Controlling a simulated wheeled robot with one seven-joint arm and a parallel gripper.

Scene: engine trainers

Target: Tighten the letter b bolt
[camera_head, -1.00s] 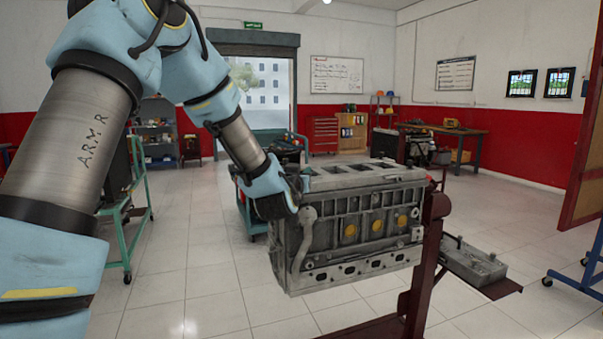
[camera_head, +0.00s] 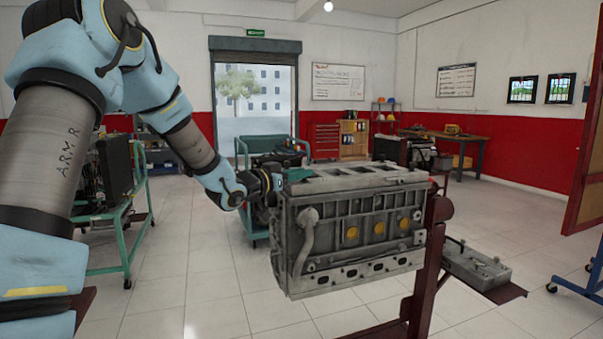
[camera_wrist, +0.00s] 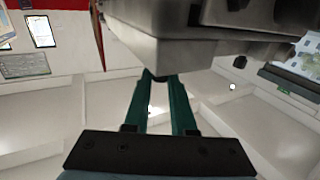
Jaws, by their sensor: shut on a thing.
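The grey engine block (camera_head: 352,226) is held on a dark red stand. No letter b is readable in either view, and I cannot pick out that bolt.
The dark red stand (camera_head: 424,285) rises at the block's right end. A grey part (camera_head: 475,264) lies on a tray to the right. A teal cart (camera_head: 122,240) stands at left, and another is behind the block.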

